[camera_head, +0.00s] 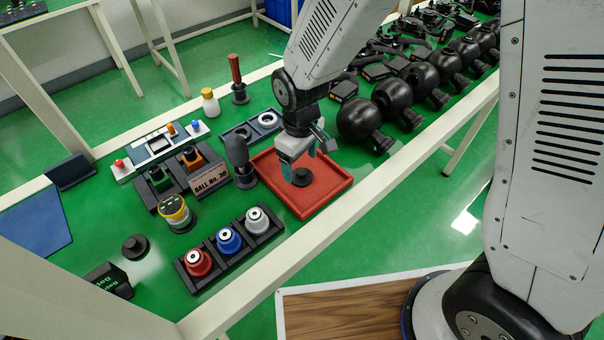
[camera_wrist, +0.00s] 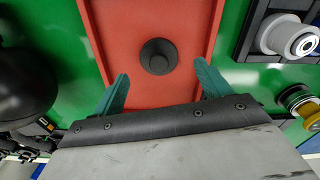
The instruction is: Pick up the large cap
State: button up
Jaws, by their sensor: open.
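A round black cap (camera_head: 303,177) with a raised middle lies in a shallow red tray (camera_head: 333,194). In the wrist view the cap (camera_wrist: 158,56) lies flat on the tray floor (camera_wrist: 186,22), seen from above. A similar black cap (camera_head: 135,247) lies on the green table at the left; I cannot tell which is the large one. My gripper (camera_head: 306,163) points down over the red tray, close to the cap there. Its two teal fingers (camera_wrist: 161,74) are apart with nothing between them. The cap lies just beyond the fingertips in the wrist view.
A dark rack (camera_head: 237,263) with red, blue and white-grey units stands left of the tray. A black upright tool (camera_head: 238,155) stands close to the tray's left side. Black spheres (camera_head: 358,119) line the right. A yellow-topped jar (camera_head: 175,211) stands further left.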

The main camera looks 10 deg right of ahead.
aim_at(302, 171)
notch_tip(302, 171, down, 4)
jog(key=shift+d+r, duration=0.15)
jog(key=c, duration=1)
jog(key=shift+r, duration=0.1)
jog(key=shift+c, duration=0.2)
